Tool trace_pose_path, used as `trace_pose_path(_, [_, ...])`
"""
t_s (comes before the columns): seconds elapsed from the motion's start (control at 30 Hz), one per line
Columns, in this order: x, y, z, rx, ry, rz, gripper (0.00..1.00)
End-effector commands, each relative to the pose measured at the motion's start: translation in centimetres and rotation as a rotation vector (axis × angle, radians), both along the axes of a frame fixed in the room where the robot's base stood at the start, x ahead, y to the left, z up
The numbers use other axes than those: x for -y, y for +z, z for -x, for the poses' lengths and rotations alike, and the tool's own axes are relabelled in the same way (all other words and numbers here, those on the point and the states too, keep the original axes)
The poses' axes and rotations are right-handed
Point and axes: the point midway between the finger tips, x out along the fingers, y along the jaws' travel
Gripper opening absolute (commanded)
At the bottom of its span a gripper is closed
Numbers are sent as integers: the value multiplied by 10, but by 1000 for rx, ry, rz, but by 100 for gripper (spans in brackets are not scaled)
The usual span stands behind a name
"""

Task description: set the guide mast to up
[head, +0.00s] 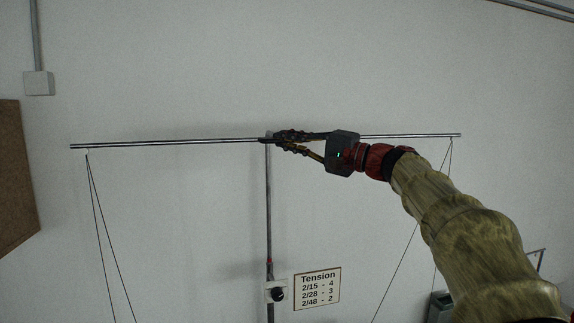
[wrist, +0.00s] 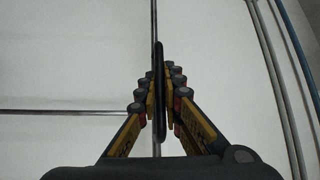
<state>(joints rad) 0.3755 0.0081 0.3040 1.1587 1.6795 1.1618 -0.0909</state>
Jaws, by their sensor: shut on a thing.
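The guide mast (head: 268,205) is a thin upright grey pole with a small red mark low down. A long thin crossbar (head: 170,142) runs across its top, close to level. My gripper (head: 275,138) is at the top of the mast, where the pole meets the crossbar, reaching in from the right. In the wrist view my gripper (wrist: 160,100) is closed on a narrow dark grip (wrist: 159,75) in line with the crossbar (wrist: 154,20). The mast (wrist: 60,112) runs off to the left there. My fingers hide part of the joint.
A black knob (head: 278,294) on a light plate sits low beside the mast. A Tension sign (head: 317,288) is to its right. Thin cords (head: 97,215) hang from both crossbar ends. A brown board (head: 15,180) is at the left.

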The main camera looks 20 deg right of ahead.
Motion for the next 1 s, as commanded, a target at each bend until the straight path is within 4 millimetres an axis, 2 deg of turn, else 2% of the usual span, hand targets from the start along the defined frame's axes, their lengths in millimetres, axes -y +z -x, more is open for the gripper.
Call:
trace_pose_path(0.03, [0,12,0,4,-1,2,0])
trace_pose_path(0.2, [0,28,0,1,-1,2,0])
trace_pose_path(0.7, [0,38,1,7,-2,0,0])
trace_pose_path(0.73, [0,38,1,8,-2,0,10])
trace_pose_path(1.0, [0,37,1,5,-1,0,25])
